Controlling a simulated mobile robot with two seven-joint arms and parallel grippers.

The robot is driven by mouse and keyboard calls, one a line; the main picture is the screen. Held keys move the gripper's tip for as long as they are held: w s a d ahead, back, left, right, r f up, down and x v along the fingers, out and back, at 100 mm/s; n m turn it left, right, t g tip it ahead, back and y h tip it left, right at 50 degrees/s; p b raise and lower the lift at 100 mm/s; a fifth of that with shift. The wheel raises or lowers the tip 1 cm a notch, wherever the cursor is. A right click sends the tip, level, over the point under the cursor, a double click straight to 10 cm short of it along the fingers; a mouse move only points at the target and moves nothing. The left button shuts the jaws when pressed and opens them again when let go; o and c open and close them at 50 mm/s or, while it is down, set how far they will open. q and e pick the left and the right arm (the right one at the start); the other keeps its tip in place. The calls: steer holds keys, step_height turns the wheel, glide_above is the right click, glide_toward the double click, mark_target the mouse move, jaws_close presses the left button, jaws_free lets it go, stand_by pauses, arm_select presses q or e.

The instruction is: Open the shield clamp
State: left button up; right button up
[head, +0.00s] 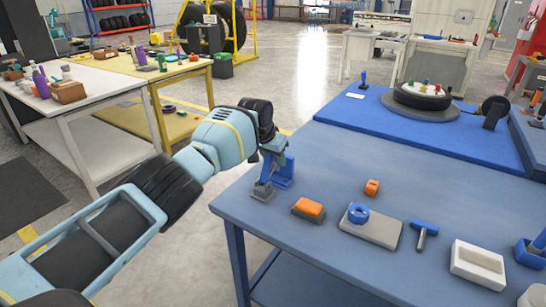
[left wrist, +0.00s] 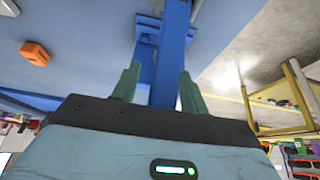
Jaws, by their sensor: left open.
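The shield clamp looks to be the blue upright fixture (head: 283,172) at the left corner of the blue-grey table, with a grey foot beside it. My left gripper (head: 273,150) is at the top of this fixture, partly covering it in the head view. In the left wrist view my two dark green fingers (left wrist: 160,72) are apart. A long blue bar of the clamp (left wrist: 170,55) runs between them, with gaps visible at both sides. Whether a finger touches it I cannot tell. My right gripper is not in view.
On the table (head: 330,150) are an orange-topped block (head: 308,207), a small orange piece (head: 372,187), a grey plate with a blue ring (head: 358,213), a blue-handled tool (head: 424,229) and a white box (head: 478,262). A blue bench with a tyre (head: 422,97) stands behind.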

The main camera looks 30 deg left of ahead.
mark_target(266, 159)
arm_select(q)
steer(key=shift+r, duration=0.15)
steer(key=shift+s+r+p, duration=0.15)
steer(key=shift+r+p, duration=0.15)
steer(key=p+v, duration=0.2)
steer(key=v, duration=0.4)
steer(key=shift+s+r+p, duration=0.25)
steer(key=shift+r+p, duration=0.05)
steer(key=shift+r, duration=0.1)
steer(key=shift+s+f, duration=0.1)
